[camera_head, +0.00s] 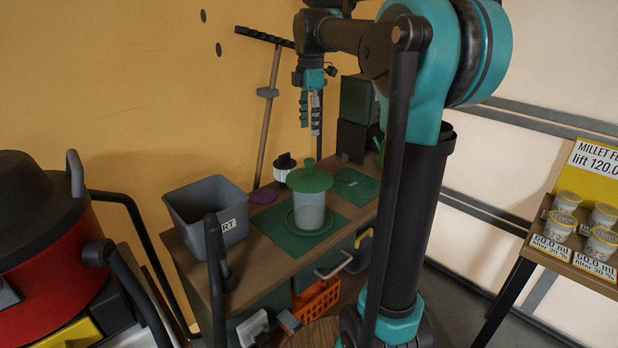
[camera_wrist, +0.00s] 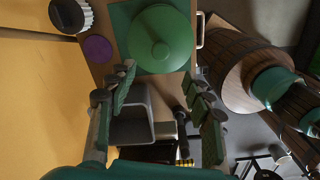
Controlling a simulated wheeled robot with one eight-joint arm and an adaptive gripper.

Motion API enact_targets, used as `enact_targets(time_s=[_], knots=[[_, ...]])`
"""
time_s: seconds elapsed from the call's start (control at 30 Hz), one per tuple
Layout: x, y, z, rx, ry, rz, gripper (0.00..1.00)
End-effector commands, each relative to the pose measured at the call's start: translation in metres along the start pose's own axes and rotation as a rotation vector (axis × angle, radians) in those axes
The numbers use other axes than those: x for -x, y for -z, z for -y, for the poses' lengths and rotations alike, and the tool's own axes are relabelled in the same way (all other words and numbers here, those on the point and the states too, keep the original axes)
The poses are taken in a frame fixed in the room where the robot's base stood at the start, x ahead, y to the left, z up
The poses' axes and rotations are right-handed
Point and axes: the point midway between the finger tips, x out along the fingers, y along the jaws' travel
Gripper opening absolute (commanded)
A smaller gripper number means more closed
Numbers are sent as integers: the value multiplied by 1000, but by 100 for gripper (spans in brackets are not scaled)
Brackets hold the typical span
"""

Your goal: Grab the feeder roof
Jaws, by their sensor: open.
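The feeder roof (camera_head: 309,179) is a green dome with a small knob on top. It sits on a clear feeder jar (camera_head: 308,209), which stands in a green dish on a green mat on the bench. In the wrist view the roof (camera_wrist: 160,40) shows from above, beyond my fingertips. My gripper (camera_head: 311,117) hangs fingers down, above and behind the bench top, and is apart from the roof. In the wrist view my gripper (camera_wrist: 158,75) is open with nothing between its fingers.
A grey bin (camera_head: 207,207) stands on the bench left of the feeder. A purple disc (camera_head: 263,196) and a white-and-black brush-like item (camera_head: 284,167) lie behind it. Dark boxes (camera_head: 357,120) stand at the back right. A shelf with several cups (camera_head: 567,201) is far right.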

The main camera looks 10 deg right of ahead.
Motion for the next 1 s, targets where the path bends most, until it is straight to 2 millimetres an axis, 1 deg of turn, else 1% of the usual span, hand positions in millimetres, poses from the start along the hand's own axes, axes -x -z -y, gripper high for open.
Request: enact_targets(time_s=[0.03,0.1,0.3,0.4,0.57,0.63,0.9,1.0], knots=[[-11,0,0,0,0,0,51],[-25,0,0,-1,0,0,51],[-61,0,0,-2,-1,0,51],[-72,0,0,-2,-1,0,51],[-80,0,0,-2,-1,0,51],[-87,0,0,-2,-1,0,51],[-123,1,0,-2,-1,0,51],[-129,1,0,-2,-1,0,51]])
